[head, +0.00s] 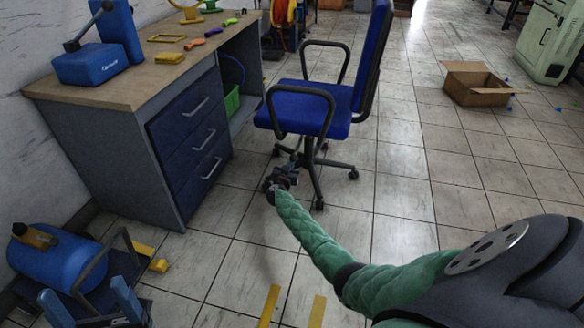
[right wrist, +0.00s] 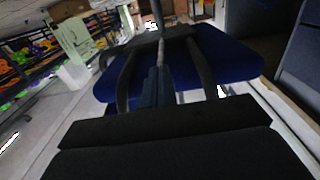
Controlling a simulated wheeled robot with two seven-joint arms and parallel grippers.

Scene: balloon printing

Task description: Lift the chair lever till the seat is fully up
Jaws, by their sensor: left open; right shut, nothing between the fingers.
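The office chair has a blue seat (head: 308,108), black armrests and a dark star base on castors. It stands upright at the right of the desk. My right gripper (head: 280,178), at the end of the green-sleeved arm, is low beside the chair base, under the seat's left front. In the right wrist view, its shut fingers (right wrist: 158,88) point toward the dark blue seat (right wrist: 225,55), with nothing between them. I cannot make out the chair lever. My left gripper (head: 90,303) is open and empty at the lower left, away from the chair.
The desk (head: 125,88) with blue drawers stands left of the chair. A blue tank (head: 58,262) is on the floor at lower left. An open cardboard box (head: 474,88) lies at the back right.

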